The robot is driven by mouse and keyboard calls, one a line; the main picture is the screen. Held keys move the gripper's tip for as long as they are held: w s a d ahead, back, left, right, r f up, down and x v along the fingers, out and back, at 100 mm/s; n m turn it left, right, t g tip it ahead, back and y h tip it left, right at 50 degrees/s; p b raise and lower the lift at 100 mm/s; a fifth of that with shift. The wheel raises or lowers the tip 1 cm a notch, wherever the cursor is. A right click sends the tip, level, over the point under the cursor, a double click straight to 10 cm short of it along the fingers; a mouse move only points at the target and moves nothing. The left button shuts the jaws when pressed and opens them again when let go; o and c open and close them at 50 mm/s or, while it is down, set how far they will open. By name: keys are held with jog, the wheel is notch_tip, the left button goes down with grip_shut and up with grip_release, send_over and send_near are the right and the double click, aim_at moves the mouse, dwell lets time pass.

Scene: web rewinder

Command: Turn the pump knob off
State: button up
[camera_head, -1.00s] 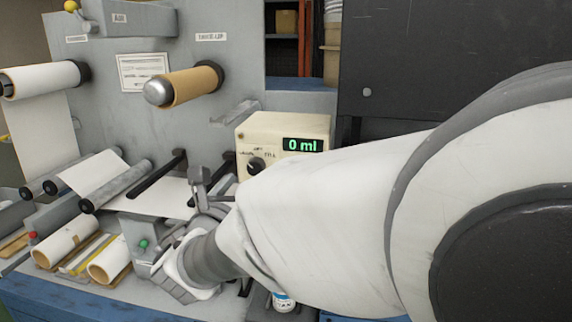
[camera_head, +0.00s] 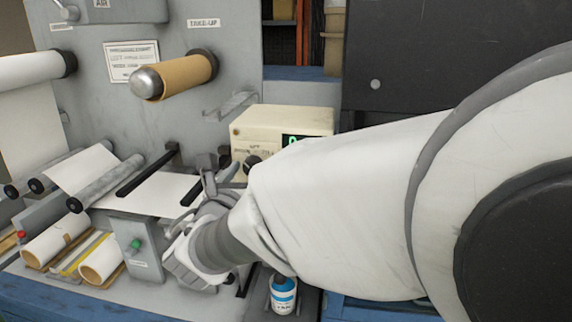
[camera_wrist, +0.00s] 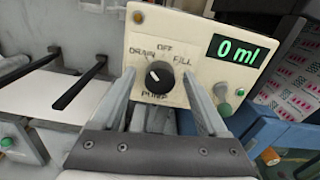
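The pump box (camera_wrist: 185,35) is cream, with a black round knob (camera_wrist: 159,77) on its front face. A green display (camera_wrist: 235,50) reads 0 ml. My gripper (camera_wrist: 159,88) is open, with one finger on each side of the knob in the picture; contact cannot be told. In the head view the knob (camera_head: 251,164) shows just beyond my gripper (camera_head: 213,180), and my arm covers part of the display.
Black rails (camera_wrist: 78,82) and a white web lie left of the box. The take-up roll (camera_head: 180,78) juts out above left. A green button (camera_wrist: 225,109) sits right of my gripper.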

grip_shut()
jog(key=shift+f+m+b, duration=0.1)
jog(key=shift+m+b, duration=0.2)
jog(key=shift+b, duration=0.25)
jog(key=m+b, duration=0.8)
jog(key=b, duration=0.5)
jog(key=shift+b, duration=0.3)
jog(key=shift+m, duration=0.3)
jog(key=shift+o, duration=0.3)
grip_release()
